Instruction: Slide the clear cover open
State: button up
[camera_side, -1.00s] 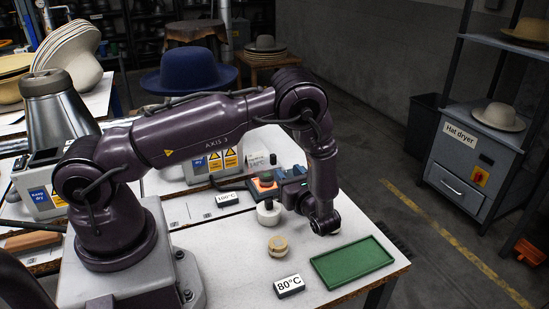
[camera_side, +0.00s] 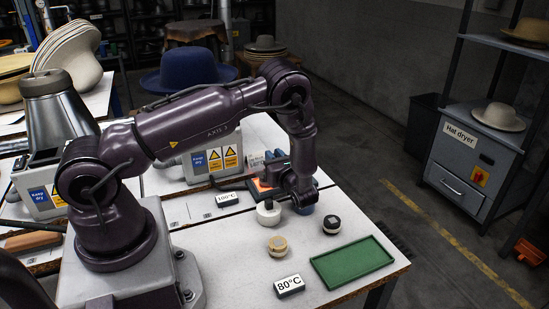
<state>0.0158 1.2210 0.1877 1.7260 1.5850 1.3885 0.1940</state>
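I cannot make out the clear cover for certain in the side view. A small orange-topped unit (camera_side: 261,190) sits on the white table behind the round pieces, partly hidden by my wrist. My gripper (camera_side: 270,172) points left, low over the table, right by this unit. Its fingers are small, dark and partly hidden, so I cannot tell whether they are open, or whether they touch the unit.
A blue hat (camera_side: 188,72) is behind.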

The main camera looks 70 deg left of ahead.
grip_shut()
jog(key=w, duration=0.8)
jog(key=shift+w, duration=0.35)
jog(key=o, duration=0.6)
grip_release()
jog(key=shift+o, duration=0.2)
jog(key=d, duration=1.3)
